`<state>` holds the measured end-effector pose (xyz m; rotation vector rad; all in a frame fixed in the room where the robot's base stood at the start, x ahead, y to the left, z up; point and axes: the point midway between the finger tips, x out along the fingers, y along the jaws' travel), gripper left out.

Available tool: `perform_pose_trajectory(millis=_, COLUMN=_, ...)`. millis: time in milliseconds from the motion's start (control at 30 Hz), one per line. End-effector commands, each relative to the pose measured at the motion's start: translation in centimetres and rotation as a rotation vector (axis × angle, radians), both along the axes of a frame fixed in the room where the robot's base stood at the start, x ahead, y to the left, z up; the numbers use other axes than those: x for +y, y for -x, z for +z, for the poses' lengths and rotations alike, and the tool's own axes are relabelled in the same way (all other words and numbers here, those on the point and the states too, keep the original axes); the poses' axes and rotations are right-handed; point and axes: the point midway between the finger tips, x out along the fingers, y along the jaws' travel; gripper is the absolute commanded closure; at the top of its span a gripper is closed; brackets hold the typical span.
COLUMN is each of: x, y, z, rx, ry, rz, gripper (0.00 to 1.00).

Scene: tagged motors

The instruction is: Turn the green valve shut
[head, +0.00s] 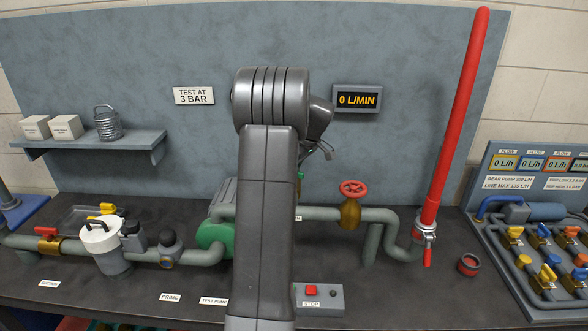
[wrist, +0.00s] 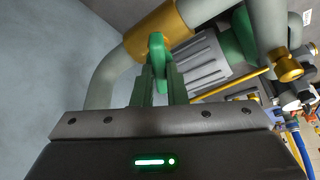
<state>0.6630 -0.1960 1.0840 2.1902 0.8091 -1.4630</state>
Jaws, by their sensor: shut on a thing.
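The green valve's handle (wrist: 157,48) stands between the two fingers of my gripper (wrist: 160,75) in the wrist view, and the gripper is shut on it. The handle sits at a brass valve body (wrist: 148,34) on a grey pipe. In the head view my arm hides most of the valve; only a small green patch (head: 301,181) shows at the arm's right edge, above the pipe. The fingertips are hidden in the head view.
A display (head: 357,99) reads 0 L/MIN. A red handwheel (head: 353,188) on a brass valve stands right of my arm. A tall red hose (head: 455,120) rises farther right. A stop box (head: 318,298) sits at the front; a white-lidded filter (head: 101,236) is at left.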

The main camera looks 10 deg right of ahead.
Motion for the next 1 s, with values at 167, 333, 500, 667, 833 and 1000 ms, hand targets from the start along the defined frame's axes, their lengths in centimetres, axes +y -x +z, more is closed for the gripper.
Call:
perform_pose_trajectory(millis=167, x=-0.14, y=-0.19, z=0.1, rx=-0.002, ry=0.001, rz=0.164, gripper=1.0)
perform_pose_trajectory(millis=333, x=-0.19, y=-0.27, z=0.15, rx=-0.003, ry=0.002, rz=0.311, gripper=1.0)
perform_pose_trajectory(millis=500, x=-0.23, y=-0.32, z=0.16, rx=-0.003, ry=0.003, rz=0.432, gripper=1.0)
perform_pose_trajectory(millis=667, x=-0.23, y=-0.35, z=0.14, rx=-0.002, ry=0.002, rz=0.516, gripper=1.0)
perform_pose_trajectory(millis=833, x=-0.24, y=-0.36, z=0.13, rx=-0.002, ry=0.003, rz=0.569, gripper=1.0)
perform_pose_trajectory(millis=1000, x=-0.24, y=-0.38, z=0.16, rx=-0.002, ry=0.004, rz=0.595, gripper=1.0)
